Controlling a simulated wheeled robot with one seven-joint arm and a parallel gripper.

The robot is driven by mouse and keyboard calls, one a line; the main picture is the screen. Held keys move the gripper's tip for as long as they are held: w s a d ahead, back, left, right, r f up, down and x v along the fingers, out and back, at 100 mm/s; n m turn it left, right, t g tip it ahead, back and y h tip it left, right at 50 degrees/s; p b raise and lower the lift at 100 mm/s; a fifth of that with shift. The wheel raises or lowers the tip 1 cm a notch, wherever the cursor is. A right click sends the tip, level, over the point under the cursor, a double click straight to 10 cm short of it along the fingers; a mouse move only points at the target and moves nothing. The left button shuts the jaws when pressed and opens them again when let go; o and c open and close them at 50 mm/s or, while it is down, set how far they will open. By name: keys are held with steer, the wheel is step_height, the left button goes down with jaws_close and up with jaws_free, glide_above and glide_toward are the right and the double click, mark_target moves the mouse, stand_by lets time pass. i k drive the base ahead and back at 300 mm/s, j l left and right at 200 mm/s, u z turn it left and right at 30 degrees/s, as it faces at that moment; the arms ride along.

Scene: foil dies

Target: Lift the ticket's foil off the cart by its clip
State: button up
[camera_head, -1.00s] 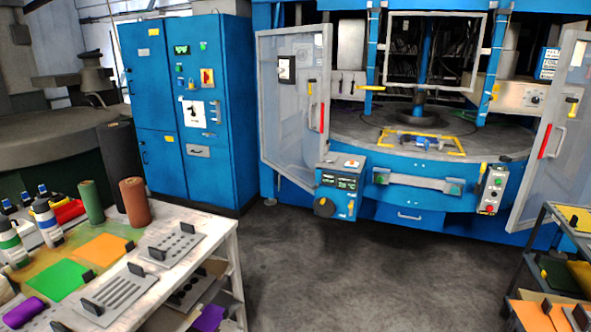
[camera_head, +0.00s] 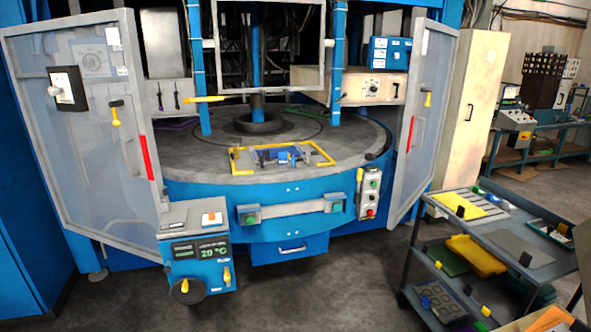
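The cart (camera_head: 409,262) stands at the right, dark grey metal with several shelves. On its top lie a yellow sheet (camera_head: 477,201) with a black clip (camera_head: 461,211) and a grey sheet (camera_head: 518,246) with a black clip (camera_head: 525,258). Green (camera_head: 446,259) and yellow (camera_head: 474,254) sheets lie on the shelf below. An orange sheet (camera_head: 548,320) shows at the bottom right edge, partly cut off. I cannot make out a ticket. My gripper is not in view.
The blue press (camera_head: 290,222) fills the left and middle, its two grey doors (camera_head: 85,110) swung open. A control box (camera_head: 195,245) juts out at its front left. Dark floor (camera_head: 330,295) between press and cart is clear. A workbench (camera_head: 545,150) stands behind the cart.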

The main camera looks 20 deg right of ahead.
mark_target(531, 257)
steer(key=i+z, duration=0.8)
steer(key=i+j+z, duration=0.15)
steer(key=z, duration=0.3)
steer(key=i, duration=0.1)
